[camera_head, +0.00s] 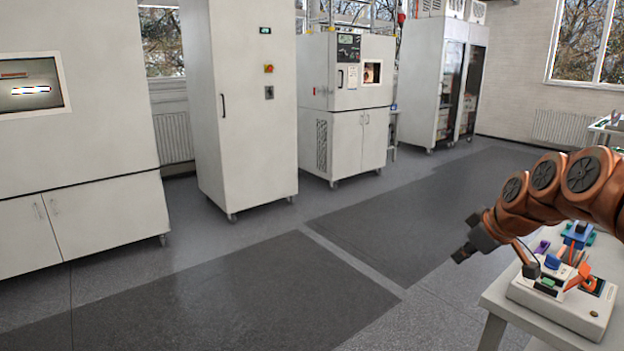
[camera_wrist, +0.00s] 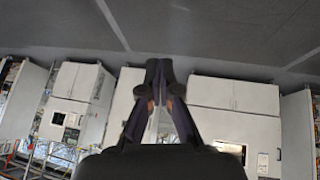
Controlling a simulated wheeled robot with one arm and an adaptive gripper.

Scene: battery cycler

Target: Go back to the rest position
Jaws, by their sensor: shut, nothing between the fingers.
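My gripper (camera_head: 463,253) is at the end of my orange arm, in the right part of the head view. It hangs in the air to the left of the white table (camera_head: 492,297), over the grey floor. In the wrist view my gripper (camera_wrist: 159,68) has its dark fingers together at the tips, with nothing between them. Beyond it the wrist view shows floor and the white cabinets upside down.
A white device (camera_head: 560,312) with coloured parts stands on the table, below my arm. White cabinets (camera_head: 240,120) and a test chamber (camera_head: 345,110) line the back. The dark floor (camera_head: 230,300) between them and the table is clear.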

